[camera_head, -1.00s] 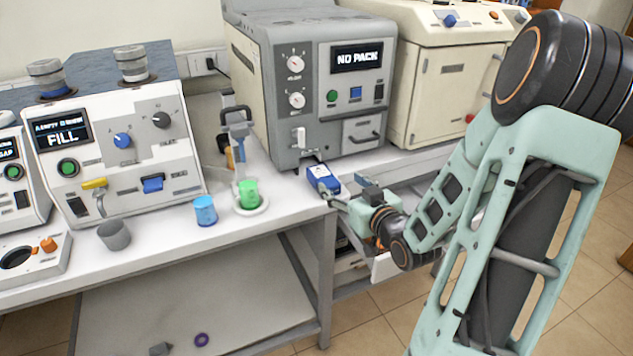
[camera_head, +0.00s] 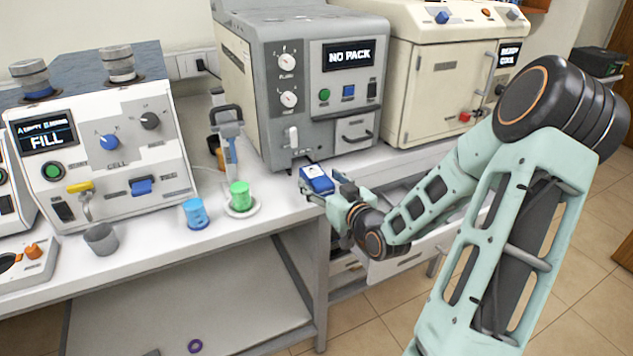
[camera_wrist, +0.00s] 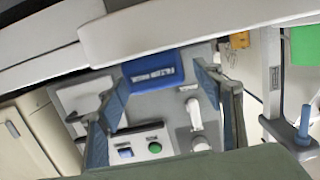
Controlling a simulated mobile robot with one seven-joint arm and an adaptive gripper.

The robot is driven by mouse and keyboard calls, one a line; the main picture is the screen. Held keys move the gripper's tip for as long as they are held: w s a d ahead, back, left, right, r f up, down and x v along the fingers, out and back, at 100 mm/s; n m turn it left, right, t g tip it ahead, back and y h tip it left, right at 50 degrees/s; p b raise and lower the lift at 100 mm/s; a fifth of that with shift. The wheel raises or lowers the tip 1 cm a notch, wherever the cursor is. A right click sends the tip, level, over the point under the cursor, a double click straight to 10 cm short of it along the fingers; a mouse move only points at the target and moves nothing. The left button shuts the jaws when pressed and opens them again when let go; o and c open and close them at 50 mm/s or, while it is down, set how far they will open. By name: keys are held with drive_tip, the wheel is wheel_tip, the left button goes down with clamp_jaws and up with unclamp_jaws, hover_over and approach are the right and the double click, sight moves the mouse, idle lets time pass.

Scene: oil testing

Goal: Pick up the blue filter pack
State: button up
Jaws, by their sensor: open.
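The blue filter pack (camera_head: 317,179) lies on the bench top near its front edge, in front of the grey machine, with a white label on top. It also shows in the wrist view (camera_wrist: 153,64), beyond and between the fingertips. My gripper (camera_head: 324,189) is open and reaches toward the pack from the front right, close to it. In the wrist view the two fingers (camera_wrist: 160,96) stand wide apart, one to each side of the pack. I cannot tell whether either finger touches it.
The grey machine (camera_head: 262,80) behind the pack reads NO PACK. An open drawer (camera_head: 400,258) lies below my forearm. A cream machine (camera_head: 425,90) stands at the right.

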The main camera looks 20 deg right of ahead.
sight(316, 175)
drive_tip(key=shift+w+f, duration=0.2)
drive_tip(key=shift+w, duration=0.6)
drive_tip(key=shift+w+f, duration=0.15)
drive_tip(key=shift+w, duration=0.6)
drive_tip(key=shift+c, duration=0.3)
drive_tip(key=c, duration=1.3)
